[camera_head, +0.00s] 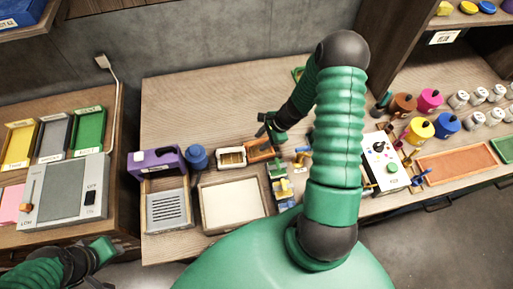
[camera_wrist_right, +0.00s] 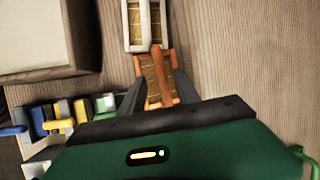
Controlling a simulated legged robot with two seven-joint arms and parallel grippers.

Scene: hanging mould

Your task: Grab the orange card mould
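The orange card mould (camera_head: 261,150) lies on the wooden table next to a white-framed mould (camera_head: 232,157). My right gripper (camera_head: 268,129) is just behind and above the orange mould in the head view. In the right wrist view the orange mould (camera_wrist_right: 158,68) shows between the two dark fingers of my right gripper (camera_wrist_right: 160,84), and the white-framed mould (camera_wrist_right: 144,22) is beyond it. The fingers are apart; whether they touch the mould I cannot tell. My left gripper (camera_head: 103,250) is low at the left, away from the moulds, its fingers unclear.
Small coloured pieces (camera_head: 283,187) stand in front. A white control box (camera_head: 383,160) and several coloured pots (camera_head: 420,130) are to the right. The table behind is clear.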

